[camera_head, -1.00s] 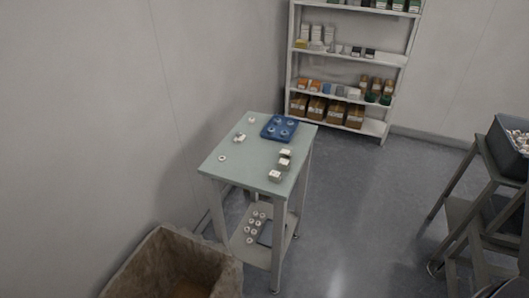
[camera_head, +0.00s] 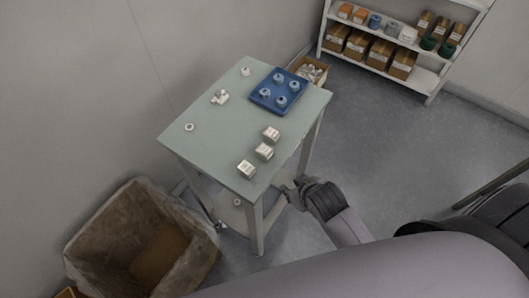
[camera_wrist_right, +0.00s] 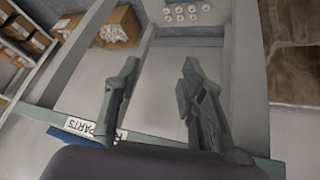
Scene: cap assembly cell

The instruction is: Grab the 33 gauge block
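Three white blocks stand in a row along the right side of the green table top (camera_head: 200,133): a far block (camera_head: 271,134), a middle block (camera_head: 264,151) and a near block (camera_head: 246,169). Their markings are too small to read, so I cannot tell which is the 33 gauge block. My right gripper (camera_head: 288,187) is beside the table's right edge, below the top and apart from the blocks. In the right wrist view its two fingers (camera_wrist_right: 160,68) are spread with nothing between them. No block shows there. My left gripper is not in view.
A blue tray (camera_head: 264,98) with several round parts lies at the table's back. A small fixture (camera_head: 220,97) and loose rings are on its left. A large bin (camera_head: 95,235) stands lower left; a shelf (camera_head: 430,82) stands behind. Table frame bars surround the gripper's area (camera_wrist_right: 60,75).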

